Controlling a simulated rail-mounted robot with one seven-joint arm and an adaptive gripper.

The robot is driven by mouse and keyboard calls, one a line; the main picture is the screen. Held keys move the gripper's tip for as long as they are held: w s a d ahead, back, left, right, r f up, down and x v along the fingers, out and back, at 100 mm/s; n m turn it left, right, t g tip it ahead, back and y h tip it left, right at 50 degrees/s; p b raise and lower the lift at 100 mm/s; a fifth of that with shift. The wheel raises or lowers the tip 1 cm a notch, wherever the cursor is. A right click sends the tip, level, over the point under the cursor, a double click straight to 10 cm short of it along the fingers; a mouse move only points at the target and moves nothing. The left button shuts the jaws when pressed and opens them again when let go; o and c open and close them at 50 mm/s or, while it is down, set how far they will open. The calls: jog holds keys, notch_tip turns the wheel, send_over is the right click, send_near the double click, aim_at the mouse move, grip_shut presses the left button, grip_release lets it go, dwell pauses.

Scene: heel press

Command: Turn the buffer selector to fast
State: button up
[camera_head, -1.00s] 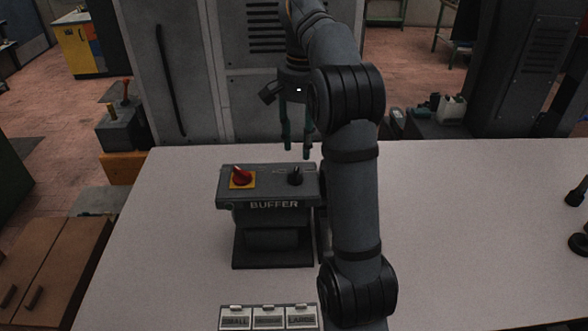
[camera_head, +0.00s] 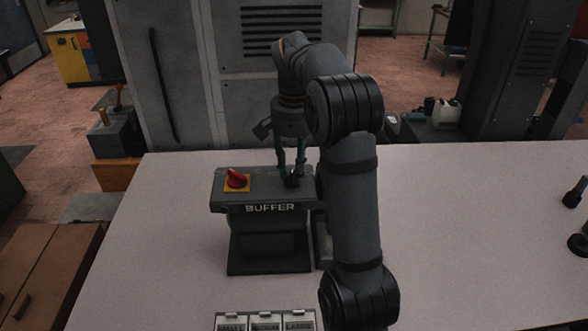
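The buffer control box (camera_head: 268,225) stands on the table, with "BUFFER" lettered on its front edge. A red knob (camera_head: 236,179) on a yellow plate sits at the left of its top. The small black selector knob (camera_head: 292,182) sits at the right of the top, partly hidden by the fingers. My gripper (camera_head: 291,180) points down with its two greenish fingers on either side of the black knob. A narrow gap shows between the fingers above the knob. I cannot tell whether they touch it or which way the knob points.
Lidded compartments (camera_head: 265,322) with labels lie at the table's front edge. My arm covers the area right of the box. The pale table (camera_head: 470,240) is clear on the right up to dark objects (camera_head: 575,195) at the far right edge. A grey cabinet (camera_head: 180,80) stands behind.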

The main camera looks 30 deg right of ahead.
aim_at(294, 174)
jog(key=c, duration=0.6)
grip_shut()
jog(key=m, duration=0.5)
jog(key=shift+a+b, duration=0.1)
jog(key=shift+b, duration=0.3)
jog(key=o, duration=0.8)
grip_release()
jog(key=shift+o, duration=0.3)
jog(key=shift+r, duration=3.8)
